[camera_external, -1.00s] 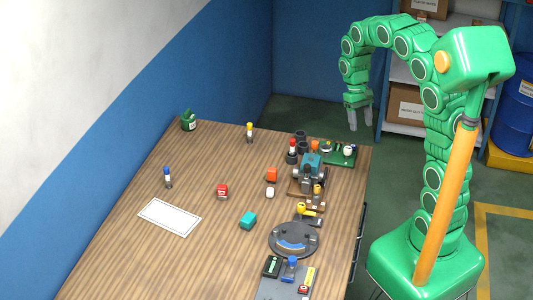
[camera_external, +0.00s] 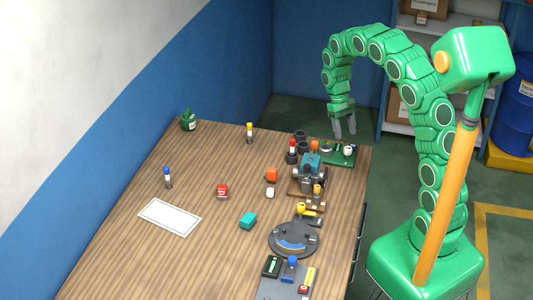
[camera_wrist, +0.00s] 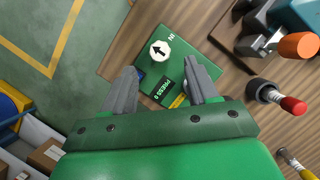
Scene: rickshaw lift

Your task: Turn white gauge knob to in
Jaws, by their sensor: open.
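The white gauge knob (camera_wrist: 160,50) has a black arrow on top, pointing left in the wrist view. It sits on a green panel (camera_wrist: 185,47) with "IN" printed near one edge and a dark "PRESS" label. In the external view the knob (camera_external: 348,150) is at the right end of the panel (camera_external: 336,160), at the table's far right corner. My gripper (camera_external: 345,132) is open and empty above the panel, fingers pointing down. In the wrist view its fingers (camera_wrist: 160,66) are spread to either side, with the knob just beyond the tips, apart from them.
Black cylinders (camera_external: 300,136) and a red-topped post (camera_external: 292,152) stand left of the panel. A teal machine (camera_external: 310,163) with an orange-ended part (camera_wrist: 298,46) is close by. The wooden table (camera_external: 120,252) is clear at the front left.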

